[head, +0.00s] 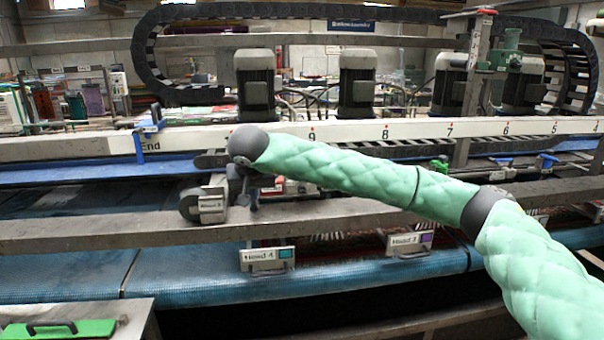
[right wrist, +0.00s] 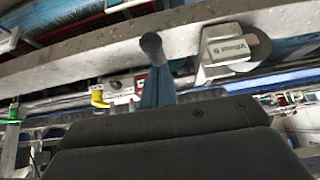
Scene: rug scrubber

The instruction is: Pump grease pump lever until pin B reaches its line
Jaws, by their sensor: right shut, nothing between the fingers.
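My right gripper (head: 246,192) is at the end of the green-sleeved arm in the head view, small and dark, beside a labelled grey wheel unit (head: 212,204). It is shut and empty. In the right wrist view, a bar with a round grey end (right wrist: 152,45) stands just beyond my dark hand; I cannot tell whether it is the grease pump lever. The wheel unit also shows there (right wrist: 231,46), close to the bar's right. I cannot make out pin B or its line. My left gripper is not in view.
A long grey rail (head: 120,230) runs across below the gripper. A white numbered beam (head: 360,134) lies behind the arm, with several motors (head: 357,82) above it. Labelled boxes (head: 267,257) hang at the blue belt (head: 190,270). A green handled lid (head: 60,329) is at the lower left.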

